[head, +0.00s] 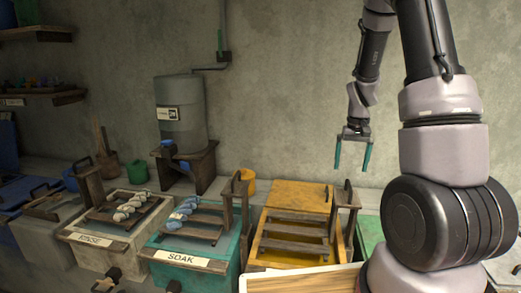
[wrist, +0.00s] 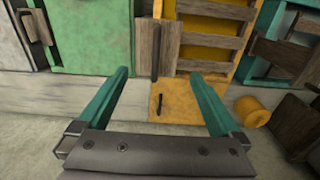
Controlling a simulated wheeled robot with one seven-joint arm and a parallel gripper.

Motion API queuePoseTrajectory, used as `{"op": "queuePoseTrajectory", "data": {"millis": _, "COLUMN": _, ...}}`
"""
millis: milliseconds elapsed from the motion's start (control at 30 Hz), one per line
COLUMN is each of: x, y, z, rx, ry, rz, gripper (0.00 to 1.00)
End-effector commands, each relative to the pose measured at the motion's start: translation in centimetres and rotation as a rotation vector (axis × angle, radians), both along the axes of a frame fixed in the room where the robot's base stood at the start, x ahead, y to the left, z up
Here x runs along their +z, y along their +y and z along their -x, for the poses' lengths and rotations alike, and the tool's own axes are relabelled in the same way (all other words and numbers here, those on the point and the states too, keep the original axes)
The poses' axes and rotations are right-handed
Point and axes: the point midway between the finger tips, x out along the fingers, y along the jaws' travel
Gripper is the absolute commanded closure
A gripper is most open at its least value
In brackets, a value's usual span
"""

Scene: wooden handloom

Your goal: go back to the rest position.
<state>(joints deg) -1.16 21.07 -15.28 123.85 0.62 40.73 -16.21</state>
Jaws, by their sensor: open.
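My gripper (head: 352,154) hangs in the air with its two teal fingers pointing down, above and right of the yellow vat. It is open and nothing is between the fingers. In the wrist view my gripper (wrist: 158,88) shows its two fingers well apart, over the bench and the yellow vat's lid. The fingers touch nothing that I can see.
The yellow vat (head: 262,241) has a wooden rack. The teal SOAK vat (head: 215,252) and the pale RINSE vat (head: 92,254) hold racks with skeins. A grey barrel (head: 181,112) stands behind on a wooden stand (head: 202,168). The air around my gripper is clear.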

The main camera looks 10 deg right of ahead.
Motion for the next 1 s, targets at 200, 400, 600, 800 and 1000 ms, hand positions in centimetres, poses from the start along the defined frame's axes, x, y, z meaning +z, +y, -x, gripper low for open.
{"op": "queuePoseTrajectory", "data": {"millis": 200, "x": 8.2, "y": 3.3, "z": 1.8, "rx": -0.025, "ry": -0.139, "rz": -0.058, "gripper": 0.00}}
{"op": "queuePoseTrajectory", "data": {"millis": 400, "x": 15.5, "y": 6.5, "z": 5.7, "rx": -0.046, "ry": -0.271, "rz": -0.111, "gripper": 0.00}}
{"op": "queuePoseTrajectory", "data": {"millis": 600, "x": 21.1, "y": 9.3, "z": 10.7, "rx": -0.056, "ry": -0.398, "rz": -0.151, "gripper": 0.00}}
{"op": "queuePoseTrajectory", "data": {"millis": 800, "x": 24.5, "y": 11.5, "z": 16.0, "rx": -0.064, "ry": -0.511, "rz": -0.179, "gripper": 0.00}}
{"op": "queuePoseTrajectory", "data": {"millis": 1000, "x": 25.7, "y": 12.5, "z": 18.9, "rx": -0.068, "ry": -0.572, "rz": -0.189, "gripper": 0.00}}
